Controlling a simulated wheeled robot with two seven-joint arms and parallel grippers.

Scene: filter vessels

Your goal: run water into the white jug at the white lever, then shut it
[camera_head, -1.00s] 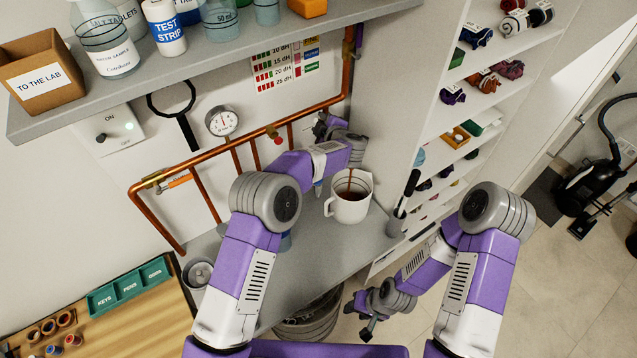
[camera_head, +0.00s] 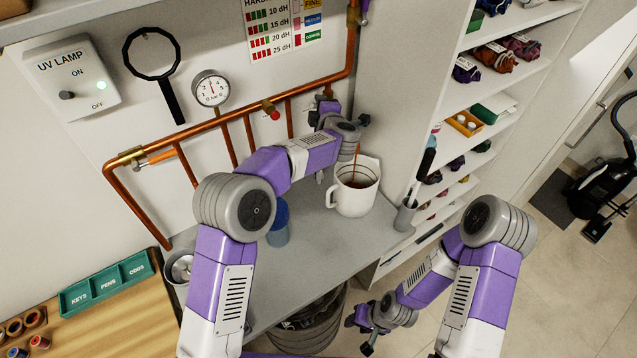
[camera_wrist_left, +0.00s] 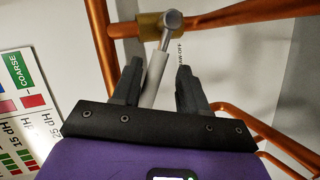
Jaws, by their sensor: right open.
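The white jug (camera_head: 352,197) stands upright on the grey bench below the copper pipework. A thin brown stream (camera_head: 357,158) runs down into it, and brown liquid shows inside. The white lever (camera_wrist_left: 156,78) shows in the left wrist view, hanging from a brass fitting on a copper pipe. My left gripper (camera_wrist_left: 159,65) is open, one finger on each side of the lever, with gaps visible. In the head view my left gripper (camera_head: 320,114) is by the pipe above the jug, partly hidden by its wrist. My right gripper (camera_head: 365,328) is open and empty, low beside the bench.
A blue-topped cup (camera_head: 277,222) stands on the bench left of the jug, behind my left arm. A grey holder (camera_head: 404,215) with a black-handled tool stands right of the jug. Copper pipes (camera_head: 215,125) and a pressure gauge (camera_head: 211,89) are on the wall. Shelves (camera_head: 500,75) are at right.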

